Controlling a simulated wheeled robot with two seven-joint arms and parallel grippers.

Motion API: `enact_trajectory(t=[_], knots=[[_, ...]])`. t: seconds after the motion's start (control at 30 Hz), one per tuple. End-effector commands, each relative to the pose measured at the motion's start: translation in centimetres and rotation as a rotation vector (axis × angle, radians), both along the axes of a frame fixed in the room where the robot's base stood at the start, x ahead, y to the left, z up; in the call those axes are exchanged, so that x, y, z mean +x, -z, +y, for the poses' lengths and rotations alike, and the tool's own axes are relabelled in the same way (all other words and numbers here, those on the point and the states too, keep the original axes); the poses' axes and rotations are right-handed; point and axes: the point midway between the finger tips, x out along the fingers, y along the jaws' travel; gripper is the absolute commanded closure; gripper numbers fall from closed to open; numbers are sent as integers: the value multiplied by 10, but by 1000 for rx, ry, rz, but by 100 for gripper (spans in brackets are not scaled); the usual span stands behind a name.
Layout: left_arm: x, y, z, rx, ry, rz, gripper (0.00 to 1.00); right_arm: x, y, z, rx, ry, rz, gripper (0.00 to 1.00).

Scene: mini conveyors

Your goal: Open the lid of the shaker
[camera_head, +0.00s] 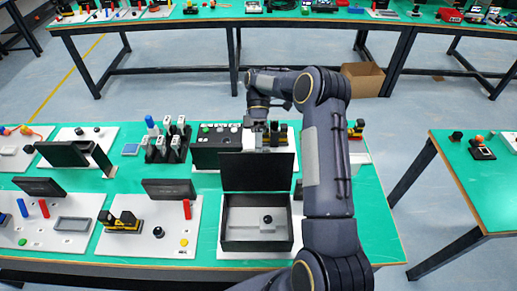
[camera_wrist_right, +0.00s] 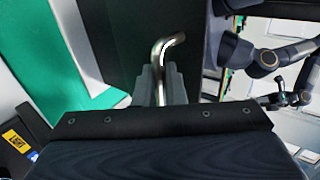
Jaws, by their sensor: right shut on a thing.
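The shaker (camera_head: 228,235) is an open black box at the table's front with a light grey inside and a black knob in it. Its black lid (camera_head: 258,172) stands upright at the back edge. My right arm reaches over and behind the lid, so its fingertips are hidden in the head view. In the right wrist view my right gripper (camera_wrist_right: 162,88) is shut on a bent metal handle (camera_wrist_right: 166,45), with a dark panel behind it that looks like the lid. My left gripper cannot be made out in either view.
A black unit with buttons (camera_head: 215,155) and a rack of white-topped items (camera_head: 168,140) stand behind and left of the shaker. Boards with switches and small screens (camera_head: 170,188) fill the left of the green table. Bare tabletop (camera_head: 375,225) lies right of my arm.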

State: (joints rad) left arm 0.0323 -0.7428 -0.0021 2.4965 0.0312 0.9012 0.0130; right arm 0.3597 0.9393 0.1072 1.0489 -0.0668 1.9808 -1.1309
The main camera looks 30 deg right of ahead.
Motion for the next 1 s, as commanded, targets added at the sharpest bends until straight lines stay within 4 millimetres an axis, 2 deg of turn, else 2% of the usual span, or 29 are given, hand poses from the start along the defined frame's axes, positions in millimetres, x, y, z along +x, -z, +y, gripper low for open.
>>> enact_trajectory(t=[0.03, 0.37, 0.4, 0.53, 0.87, 1.0], knots=[[0, 1, 0, 0, 0, 0, 64, -2, 7, 0, 0, -3, 9, 100], [0, 1, 0, 0, 0, 0, 64, -2, 8, 0, 1, -4, 11, 100], [0, 1, 0, 0, 0, 0, 64, -2, 8, 1, 1, -4, 11, 84], [0, 1, 0, 0, 0, 0, 64, -1, 6, 1, 2, -4, 10, 67], [0, 0, 0, 0, 0, 0, 64, -1, 2, 1, 2, -2, 6, 67], [0, -2, 0, 0, 0, 0, 64, -2, -11, 6, 2, -3, 5, 67]])
